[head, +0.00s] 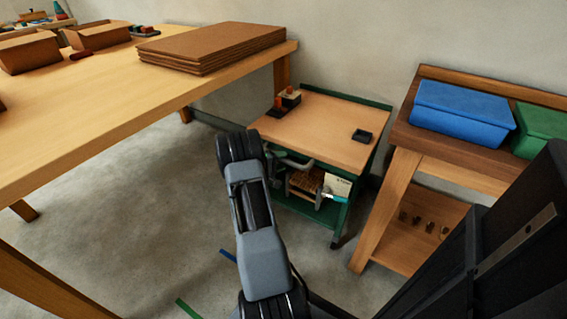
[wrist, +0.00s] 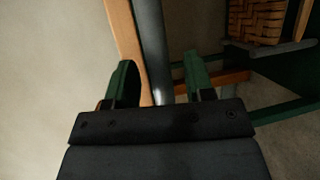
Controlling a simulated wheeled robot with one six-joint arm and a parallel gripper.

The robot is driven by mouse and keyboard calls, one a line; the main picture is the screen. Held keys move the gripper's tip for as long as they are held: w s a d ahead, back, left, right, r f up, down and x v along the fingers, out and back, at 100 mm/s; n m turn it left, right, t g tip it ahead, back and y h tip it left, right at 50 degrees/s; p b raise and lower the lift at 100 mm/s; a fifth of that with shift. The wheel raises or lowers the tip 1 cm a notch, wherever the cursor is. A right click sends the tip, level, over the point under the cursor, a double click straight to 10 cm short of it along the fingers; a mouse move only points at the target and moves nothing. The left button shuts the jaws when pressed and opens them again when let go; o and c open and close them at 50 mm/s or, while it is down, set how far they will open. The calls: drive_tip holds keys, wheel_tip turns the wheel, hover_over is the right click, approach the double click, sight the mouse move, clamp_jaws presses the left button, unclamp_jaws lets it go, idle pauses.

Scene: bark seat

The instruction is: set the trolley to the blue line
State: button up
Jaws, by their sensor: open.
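The trolley (head: 320,130) has a green frame and a light wooden top, and stands between the workbench and the side table. A short blue line (head: 228,256) lies on the floor in front of it, partly hidden by my arm. My gripper (wrist: 158,80) is open in the wrist view. A grey bar (wrist: 150,40), which looks like the trolley's handle, runs between its two fingers beside a wooden edge. I cannot tell whether the fingers touch the bar. In the head view my arm reaches to the trolley's near left side and largely hides the gripper.
A green line (head: 188,308) lies nearer on the floor. The wooden workbench (head: 120,105) with brown boards (head: 212,45) is on the left. A side table (head: 400,135) with a blue bin (head: 462,112) and a green bin (head: 540,130) is close on the right. Floor left of my arm is clear.

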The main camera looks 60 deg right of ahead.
drive_tip(key=shift+x, duration=0.8)
drive_tip(key=shift+c, duration=0.5)
clamp_jaws()
